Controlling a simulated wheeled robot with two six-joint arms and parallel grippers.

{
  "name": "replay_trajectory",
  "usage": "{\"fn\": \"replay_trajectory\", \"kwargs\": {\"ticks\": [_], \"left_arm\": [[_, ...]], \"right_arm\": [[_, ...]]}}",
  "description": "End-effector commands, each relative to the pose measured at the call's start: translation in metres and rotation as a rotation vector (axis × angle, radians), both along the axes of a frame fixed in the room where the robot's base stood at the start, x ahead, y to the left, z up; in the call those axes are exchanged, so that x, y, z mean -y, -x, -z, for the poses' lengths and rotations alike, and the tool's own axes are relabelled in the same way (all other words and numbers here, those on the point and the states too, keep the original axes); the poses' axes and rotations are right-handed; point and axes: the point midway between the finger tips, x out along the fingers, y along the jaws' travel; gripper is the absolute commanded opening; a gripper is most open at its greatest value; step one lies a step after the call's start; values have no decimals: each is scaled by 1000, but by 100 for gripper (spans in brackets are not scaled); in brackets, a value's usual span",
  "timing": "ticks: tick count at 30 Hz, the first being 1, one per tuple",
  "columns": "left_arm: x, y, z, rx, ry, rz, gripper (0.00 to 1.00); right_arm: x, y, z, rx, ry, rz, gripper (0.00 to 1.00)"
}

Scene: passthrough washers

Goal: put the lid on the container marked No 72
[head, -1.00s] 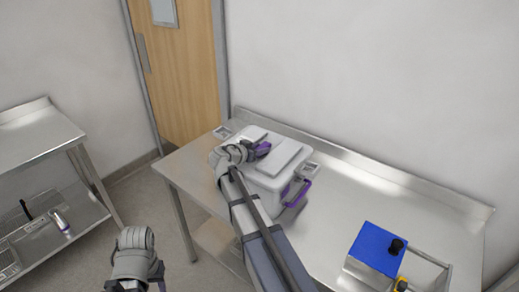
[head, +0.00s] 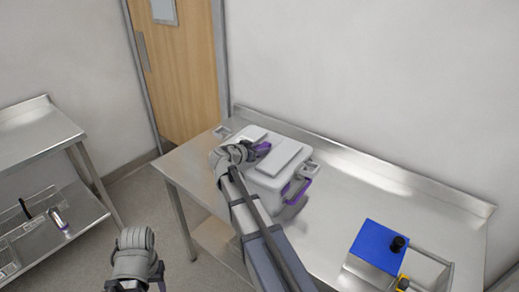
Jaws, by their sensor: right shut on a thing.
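A pale grey container (head: 267,188) stands on the steel table, with a purple handle (head: 299,190) at its right end. A pale lid (head: 283,154) with raised panels lies over its top. It looks level, but my arm hides part of the rim, so I cannot tell if it is fully seated. No No 72 marking is readable. My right gripper (head: 260,150), with purple fingers, is shut on the lid near its middle. My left gripper (head: 158,281) hangs low at the bottom edge, away from the table, its fingers partly cut off.
A steel shelf unit (head: 35,140) stands at left, near a wooden door (head: 180,75). A wall backs the table.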

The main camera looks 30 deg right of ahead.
Motion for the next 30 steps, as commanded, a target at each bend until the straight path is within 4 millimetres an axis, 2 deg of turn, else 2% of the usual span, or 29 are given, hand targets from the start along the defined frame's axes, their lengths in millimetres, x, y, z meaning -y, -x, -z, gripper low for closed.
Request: {"fn": "replay_trajectory", "kwargs": {"ticks": [14,15,23,27,28,30], "left_arm": [[0,0,0,0,0,0,49],[0,0,0,0,0,0,49],[0,0,1,0,0,0,49],[0,0,1,0,0,0,49],[0,0,1,0,0,0,49],[0,0,1,0,0,0,49]], "right_arm": [[0,0,0,0,2,0,0],[0,0,0,0,2,0,47],[0,0,0,0,1,0,76],[0,0,1,0,0,0,77],[0,0,1,0,-2,0,75],[0,0,1,0,-2,0,83]]}}
